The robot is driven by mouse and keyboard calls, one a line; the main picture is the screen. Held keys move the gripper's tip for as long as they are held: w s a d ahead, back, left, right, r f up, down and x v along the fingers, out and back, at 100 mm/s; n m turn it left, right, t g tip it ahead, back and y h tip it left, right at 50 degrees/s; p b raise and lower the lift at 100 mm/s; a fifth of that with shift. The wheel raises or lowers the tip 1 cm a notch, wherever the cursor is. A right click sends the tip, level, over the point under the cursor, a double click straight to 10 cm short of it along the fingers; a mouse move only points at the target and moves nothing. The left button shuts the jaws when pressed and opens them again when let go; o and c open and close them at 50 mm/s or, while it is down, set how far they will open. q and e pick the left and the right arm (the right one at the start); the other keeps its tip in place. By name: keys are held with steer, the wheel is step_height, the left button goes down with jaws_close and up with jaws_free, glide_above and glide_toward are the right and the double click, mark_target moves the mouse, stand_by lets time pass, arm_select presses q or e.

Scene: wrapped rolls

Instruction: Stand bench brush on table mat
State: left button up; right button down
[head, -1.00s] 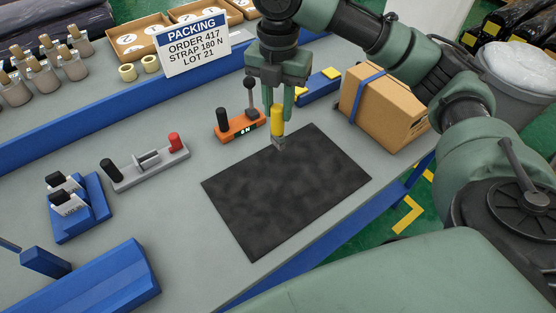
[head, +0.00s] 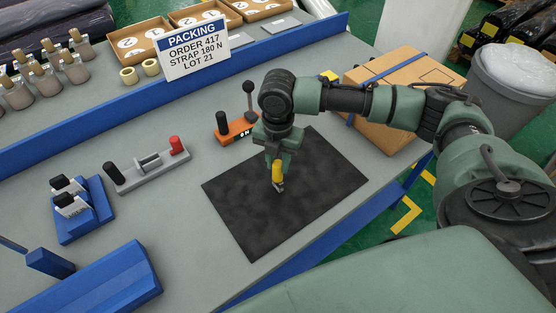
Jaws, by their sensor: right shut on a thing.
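The bench brush (head: 278,180) has a yellow handle and a greyish lower end. My right gripper (head: 277,165) is shut on its handle and holds it upright, lower end down, over the middle of the mat. The black mat (head: 245,225) lies flat on the grey table. I cannot tell whether the brush's lower end touches the mat or hangs just above it. The fingers hide part of the handle. My left gripper is out of view.
An orange device with a lever (head: 232,130) stands just behind the mat. A strapped cardboard box (head: 395,80) is at the right, behind my right arm. A grey holder (head: 147,165) and blue stands (head: 80,208) are at the left. The mat around the brush is clear.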

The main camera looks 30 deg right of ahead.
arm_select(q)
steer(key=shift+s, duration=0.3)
arm_select(e)
steer(key=shift+f, duration=0.1)
steer(key=c, duration=1.1)
jaws_free()
steer(key=shift+c, duration=0.2)
arm_select(q)
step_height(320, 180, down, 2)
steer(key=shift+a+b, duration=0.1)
steer(key=shift+b, duration=0.85)
arm_select(e)
step_height(320, 180, up, 12)
